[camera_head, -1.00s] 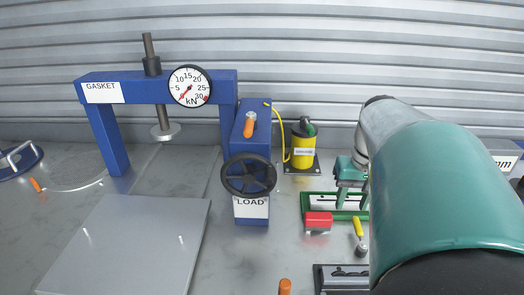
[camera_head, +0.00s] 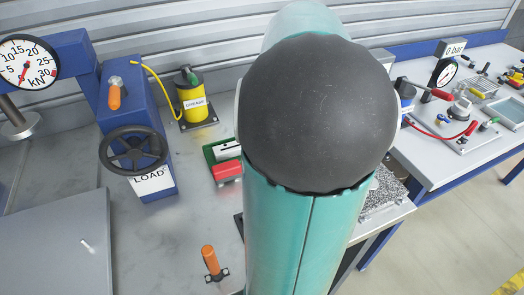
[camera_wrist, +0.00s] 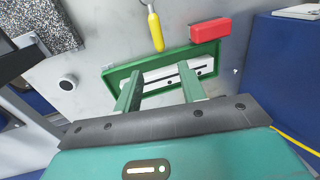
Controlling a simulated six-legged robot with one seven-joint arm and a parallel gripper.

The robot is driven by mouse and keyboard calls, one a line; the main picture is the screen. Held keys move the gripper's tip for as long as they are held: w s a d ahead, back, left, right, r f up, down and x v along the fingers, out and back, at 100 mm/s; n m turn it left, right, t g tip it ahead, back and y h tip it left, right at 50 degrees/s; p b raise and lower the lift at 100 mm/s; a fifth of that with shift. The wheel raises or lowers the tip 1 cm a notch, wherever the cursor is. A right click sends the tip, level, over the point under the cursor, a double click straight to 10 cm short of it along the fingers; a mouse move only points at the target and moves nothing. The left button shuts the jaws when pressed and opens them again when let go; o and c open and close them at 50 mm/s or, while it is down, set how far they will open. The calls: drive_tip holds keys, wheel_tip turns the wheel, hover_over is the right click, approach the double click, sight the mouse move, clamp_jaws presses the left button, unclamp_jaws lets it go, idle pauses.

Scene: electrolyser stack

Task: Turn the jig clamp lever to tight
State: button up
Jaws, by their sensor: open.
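The yellow-handled lever (camera_wrist: 155,32), which looks like the jig clamp lever, shows at the top of the wrist view. It stands beside the green-framed jig (camera_wrist: 119,74), close to a red block (camera_wrist: 210,29). My gripper (camera_wrist: 159,68) is open, with its green fingers apart over the jig; the lever is beyond the fingertips and not between them. I cannot tell the exact height gap. In the head view my arm hides the gripper, the lever and most of the jig (camera_head: 208,153); the red block (camera_head: 228,171) shows at the arm's left.
A blue press with a black handwheel (camera_head: 133,150) and a yellow grease can (camera_head: 193,103) stand left of my arm. An orange handle (camera_head: 210,260) stands in front. A speckled block (camera_wrist: 40,25) is at the wrist view's upper left. A second bench (camera_head: 440,165) is right.

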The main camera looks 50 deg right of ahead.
drive_tip(key=f, duration=0.4)
drive_tip(key=a+f, duration=0.1)
drive_tip(key=f, duration=0.3)
drive_tip(key=w+f, duration=0.1)
drive_tip(key=f, duration=0.2)
drive_tip(key=shift+w+a+f, duration=0.1)
drive_tip(key=shift+a+f, duration=0.25)
drive_tip(key=shift+f, duration=0.05)
drive_tip(key=shift+c, duration=0.4)
clamp_jaws()
